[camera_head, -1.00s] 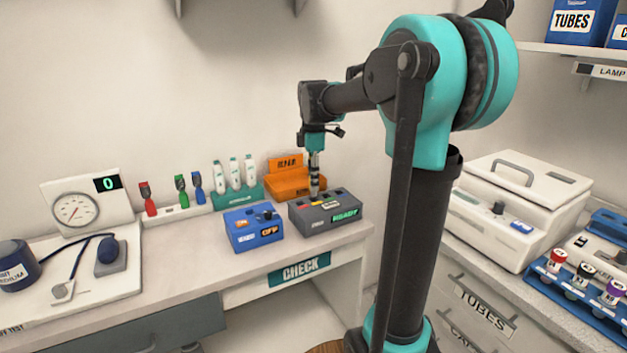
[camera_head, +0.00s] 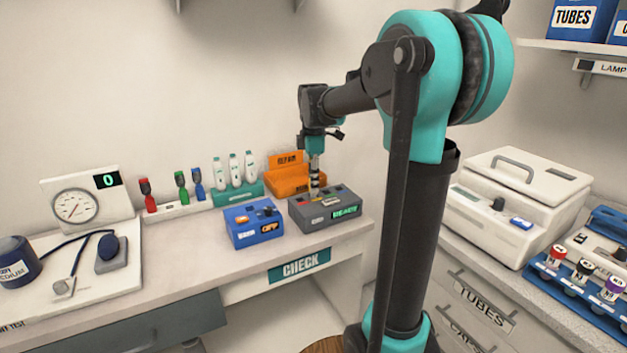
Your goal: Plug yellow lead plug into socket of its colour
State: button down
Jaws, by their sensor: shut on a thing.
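A blue box (camera_head: 252,232) with an "OFF" label stands just left of the grey box. An orange bin (camera_head: 287,180) is close behind. A white rack with red (camera_head: 148,196), green and blue handles stands further left. Free desk lies in front.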

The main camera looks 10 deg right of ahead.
jog(key=shift+f, duration=0.7)
jog(key=c, duration=1.2)
grip_release()
notch_tip(320, 180, up, 12)
jog(key=shift+r, duration=0.1)
